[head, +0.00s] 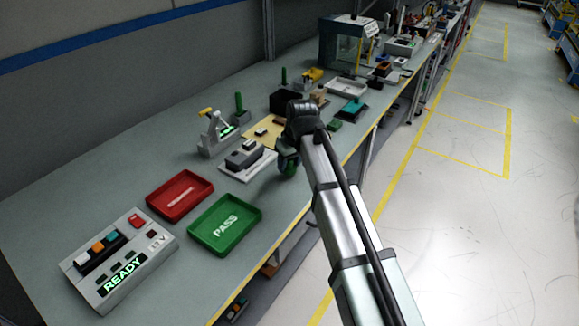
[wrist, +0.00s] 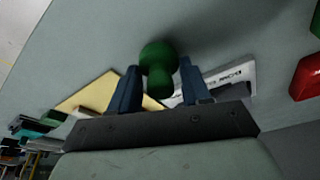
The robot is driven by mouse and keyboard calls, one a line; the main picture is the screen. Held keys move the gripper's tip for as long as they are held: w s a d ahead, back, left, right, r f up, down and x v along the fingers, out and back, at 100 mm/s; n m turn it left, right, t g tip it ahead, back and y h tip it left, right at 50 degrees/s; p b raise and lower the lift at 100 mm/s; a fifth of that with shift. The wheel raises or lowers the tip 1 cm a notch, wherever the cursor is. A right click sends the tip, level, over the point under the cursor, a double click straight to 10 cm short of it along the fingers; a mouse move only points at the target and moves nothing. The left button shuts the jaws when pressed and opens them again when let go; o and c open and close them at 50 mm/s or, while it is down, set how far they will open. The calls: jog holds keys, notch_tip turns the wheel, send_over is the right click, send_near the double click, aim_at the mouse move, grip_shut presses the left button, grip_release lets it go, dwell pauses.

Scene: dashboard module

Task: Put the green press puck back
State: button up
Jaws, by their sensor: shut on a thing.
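The green press puck (wrist: 158,56) is a dark green rounded piece with a narrower neck, seen between the two blue fingers of my gripper (wrist: 158,74) in the wrist view. My gripper is shut on it. In the head view my gripper (head: 286,152) hangs over the bench near its front edge, with the puck (head: 290,171) partly showing below it. The puck's contact with the bench cannot be told. A grey press-like fixture (head: 216,136) with a yellow handle stands further back to the left, with a green post (head: 240,107) beside it.
A white plate with grey blocks (head: 246,160) lies just left of my gripper. A yellow mat (head: 262,135) lies behind it. A red tray (head: 180,194), a green PASS tray (head: 224,224) and a READY panel (head: 122,262) stand at the left. Bare bench (head: 105,195) lies behind the trays.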

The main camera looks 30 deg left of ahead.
jog(key=shift+f, duration=0.9)
jog(key=shift+f, duration=0.1)
jog(key=o, duration=0.9)
jog(key=shift+o, duration=0.2)
jog(key=v, duration=1.2)
